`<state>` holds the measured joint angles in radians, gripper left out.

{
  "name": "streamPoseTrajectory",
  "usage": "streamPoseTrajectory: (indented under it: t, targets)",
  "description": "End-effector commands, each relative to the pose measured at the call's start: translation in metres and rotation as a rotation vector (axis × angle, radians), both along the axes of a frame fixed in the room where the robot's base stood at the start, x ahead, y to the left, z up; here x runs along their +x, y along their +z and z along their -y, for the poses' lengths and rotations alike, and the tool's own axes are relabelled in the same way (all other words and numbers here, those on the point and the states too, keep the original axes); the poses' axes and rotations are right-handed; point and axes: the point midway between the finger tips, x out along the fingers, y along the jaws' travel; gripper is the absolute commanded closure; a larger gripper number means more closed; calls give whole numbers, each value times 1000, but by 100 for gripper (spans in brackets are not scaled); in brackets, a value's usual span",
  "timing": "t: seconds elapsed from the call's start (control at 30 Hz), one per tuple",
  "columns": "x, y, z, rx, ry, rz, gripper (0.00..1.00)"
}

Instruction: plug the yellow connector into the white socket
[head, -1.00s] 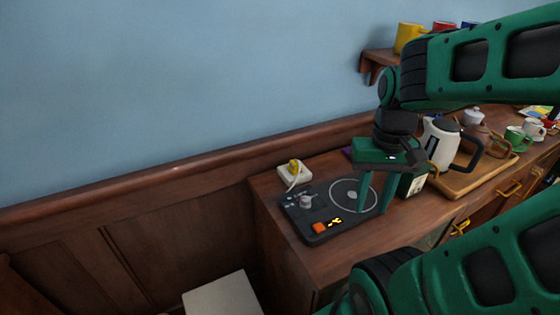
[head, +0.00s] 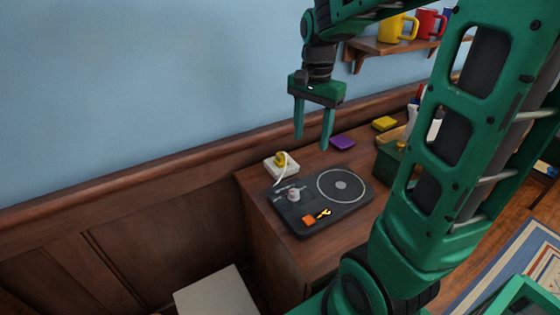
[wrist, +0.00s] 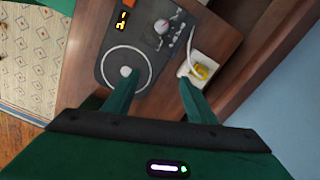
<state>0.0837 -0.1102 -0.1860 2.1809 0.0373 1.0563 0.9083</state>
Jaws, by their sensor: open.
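The yellow connector (head: 281,158) sits at the white socket (head: 284,172), a square block on the wooden cabinet top near the wall; a pale cable runs from the connector. I cannot tell whether it is fully seated. In the wrist view the connector (wrist: 203,71) and the white socket (wrist: 187,68) show just beyond the right fingertip. My gripper (head: 312,144) is open and empty, raised above the cabinet top, pointing down, to the right of the socket in the head view. In the wrist view my gripper (wrist: 160,83) spreads its two fingers apart.
A dark panel (head: 355,210) with a ring, a knob and an orange square lies beside the socket. A purple block (head: 342,142) and a yellow block (head: 384,123) lie toward the wall. A shelf (head: 382,46) with mugs (head: 398,28) hangs at upper right. A dark green box (head: 388,160) stands right.

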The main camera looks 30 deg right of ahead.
Motion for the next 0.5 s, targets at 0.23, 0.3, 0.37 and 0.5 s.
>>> streamPoseTrajectory:
  t: [0.23, 0.3, 0.37, 0.5]
  targets:
    - [86, -8, -23, 0, -274, -2, 48]
    - [97, -10, -27, 0, -317, -1, 48]
    - [104, -11, -29, 0, -342, -1, 48]
    - [108, -12, -30, 1, -364, 0, 48]
